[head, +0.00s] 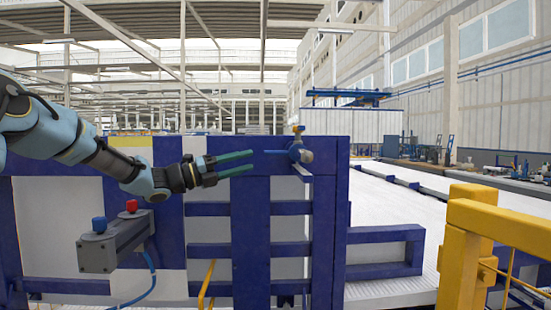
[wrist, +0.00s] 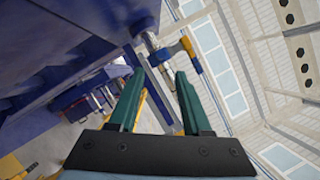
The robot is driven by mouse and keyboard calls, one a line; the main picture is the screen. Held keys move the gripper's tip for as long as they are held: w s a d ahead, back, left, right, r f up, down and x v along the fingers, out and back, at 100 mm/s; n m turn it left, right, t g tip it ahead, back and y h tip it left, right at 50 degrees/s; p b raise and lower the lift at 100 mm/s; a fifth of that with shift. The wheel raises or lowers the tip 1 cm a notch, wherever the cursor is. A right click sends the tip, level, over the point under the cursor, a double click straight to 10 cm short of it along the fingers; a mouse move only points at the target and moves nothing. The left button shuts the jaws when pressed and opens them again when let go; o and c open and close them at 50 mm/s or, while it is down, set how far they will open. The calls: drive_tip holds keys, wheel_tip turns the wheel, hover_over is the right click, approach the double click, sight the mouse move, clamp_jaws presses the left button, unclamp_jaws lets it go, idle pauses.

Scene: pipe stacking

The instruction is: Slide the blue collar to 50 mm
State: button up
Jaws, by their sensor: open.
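A small blue part (head: 294,151) that looks like the blue collar sits on a fitting at the top right of the blue frame. A grey rounded end (head: 306,156) sticks out beside it, and an orange piece (head: 298,130) stands above. My gripper (head: 252,160) is open and empty, its two green fingers pointing right at the fitting, a short gap away. In the wrist view, my gripper (wrist: 158,73) has the metal fitting (wrist: 160,57) just beyond and between its fingertips. An orange-and-blue lever-like piece (wrist: 188,48) extends right of it. The collar's position along a scale cannot be read.
The blue frame (head: 250,250) with white panels stands behind and below my arm. A grey control box (head: 112,245) with a red and a blue button is at lower left. A yellow rail (head: 490,220) is at right. Open air surrounds the fingers.

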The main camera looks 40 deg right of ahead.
sight(271, 154)
drive_tip(key=p+x, duration=0.2)
drive_tip(key=x, duration=0.6)
drive_tip(key=shift+s+d+r+p, duration=0.2)
drive_tip(key=shift+d+p, duration=0.1)
drive_tip(key=shift+p, duration=0.1)
drive_tip(key=shift+s+d, duration=0.2)
drive_tip(key=shift+d, duration=0.55)
clamp_jaws()
idle(0.3)
